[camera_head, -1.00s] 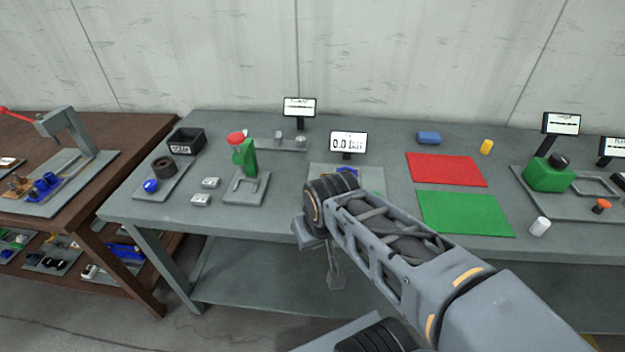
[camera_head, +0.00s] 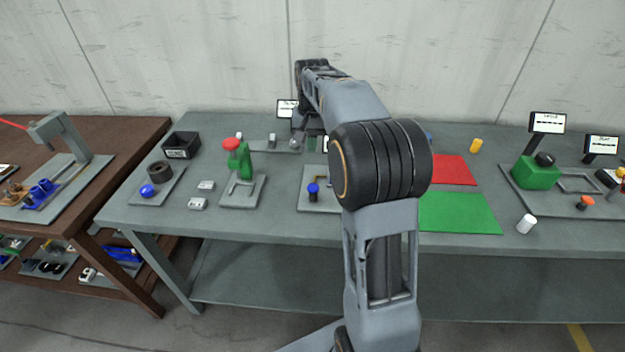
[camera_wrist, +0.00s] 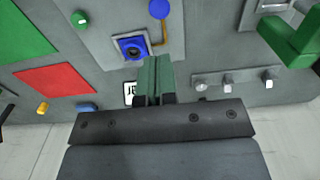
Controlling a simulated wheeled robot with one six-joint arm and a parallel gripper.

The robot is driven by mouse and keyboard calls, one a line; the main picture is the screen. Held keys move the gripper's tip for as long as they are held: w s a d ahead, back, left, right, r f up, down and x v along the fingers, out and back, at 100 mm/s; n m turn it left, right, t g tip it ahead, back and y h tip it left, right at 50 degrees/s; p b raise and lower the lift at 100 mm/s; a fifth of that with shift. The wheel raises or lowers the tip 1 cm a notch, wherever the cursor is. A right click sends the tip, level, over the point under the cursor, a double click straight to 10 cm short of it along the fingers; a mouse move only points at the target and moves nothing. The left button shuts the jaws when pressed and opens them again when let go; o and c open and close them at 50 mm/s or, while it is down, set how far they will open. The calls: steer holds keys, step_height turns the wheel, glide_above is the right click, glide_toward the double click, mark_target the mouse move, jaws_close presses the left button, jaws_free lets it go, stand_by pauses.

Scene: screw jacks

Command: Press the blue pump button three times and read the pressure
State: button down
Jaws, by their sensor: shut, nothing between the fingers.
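The blue pump button (camera_head: 313,189) stands on a grey plate (camera_head: 316,207) in the middle of the table. The button's top also shows at the top of the wrist view (camera_wrist: 159,9). A blue square block (camera_wrist: 132,46) with a round dark centre sits on the same plate, joined by a brown tube. My gripper (camera_head: 312,145) is shut and empty behind the button, toward the back of the table.
A green hand-pump-like stand with a red top (camera_head: 237,158) is left of the plate. A red mat (camera_head: 453,170) and a green mat (camera_head: 460,213) lie to the right. Another small sign (camera_head: 287,107) stands at the back. My arm hides part of the table.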

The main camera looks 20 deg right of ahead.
mark_target(313, 188)
steer(key=shift+w+d+f, duration=0.1)
stand_by(0.3)
step_height(313, 188, down, 14)
steer(key=shift+r+p, duration=0.1)
steer(key=shift+p, duration=0.25)
stand_by(0.3)
step_height(313, 188, down, 2)
steer(key=shift+f+b, duration=0.2)
steer(key=shift+b, duration=0.55)
steer(key=shift+s+f, duration=0.25)
steer(key=shift+r, duration=0.15)
step_height(313, 188, up, 15)
steer(key=p, duration=0.2)
steer(key=shift+w, duration=0.25)
